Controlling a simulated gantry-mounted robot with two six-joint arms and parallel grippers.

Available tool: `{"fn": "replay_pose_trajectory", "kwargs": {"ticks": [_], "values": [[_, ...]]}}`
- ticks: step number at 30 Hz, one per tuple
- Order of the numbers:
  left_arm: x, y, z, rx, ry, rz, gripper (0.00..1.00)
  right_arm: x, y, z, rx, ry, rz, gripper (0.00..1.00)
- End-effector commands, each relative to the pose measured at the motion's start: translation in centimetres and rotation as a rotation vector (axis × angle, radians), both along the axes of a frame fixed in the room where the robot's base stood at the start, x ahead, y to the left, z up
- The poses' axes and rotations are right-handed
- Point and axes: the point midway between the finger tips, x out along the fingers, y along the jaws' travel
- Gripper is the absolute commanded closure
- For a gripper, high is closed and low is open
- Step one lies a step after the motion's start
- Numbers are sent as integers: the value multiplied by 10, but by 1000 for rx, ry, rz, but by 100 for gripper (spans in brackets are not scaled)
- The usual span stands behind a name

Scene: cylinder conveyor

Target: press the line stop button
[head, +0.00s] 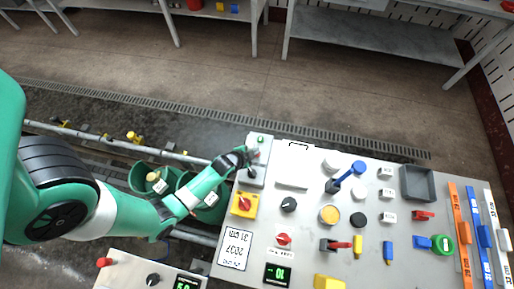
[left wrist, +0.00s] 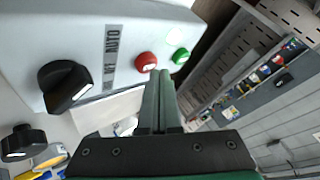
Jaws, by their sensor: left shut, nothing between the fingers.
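A pale control box (head: 259,181) stands at the left edge of the grey panel; it also fills the upper left of the left wrist view (left wrist: 60,35). It carries a red button (left wrist: 146,61), a green button (left wrist: 181,55) and a black selector knob (left wrist: 67,85) by the label "AUTO". The green button also shows in the head view (head: 261,139). My left gripper (head: 250,155) is shut and empty over the box. In the left wrist view its fingertips (left wrist: 160,74) are close beside the red button; I cannot tell whether they touch it. My right gripper is not in view.
The grey panel (head: 310,220) holds several knobs, levers and blocks, with a yellow-backed red switch (head: 243,203) near the box. Green bins (head: 140,180) stand left, partly behind my left arm. Open floor (head: 230,70) lies beyond.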

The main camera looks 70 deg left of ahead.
Motion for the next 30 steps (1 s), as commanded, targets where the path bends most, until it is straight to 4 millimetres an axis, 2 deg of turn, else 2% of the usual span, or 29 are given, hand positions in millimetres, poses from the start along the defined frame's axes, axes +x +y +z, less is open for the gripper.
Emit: {"fn": "replay_pose_trajectory", "kwargs": {"ticks": [30], "values": [[0,0,-9,-1,1,0,100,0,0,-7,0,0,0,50]]}}
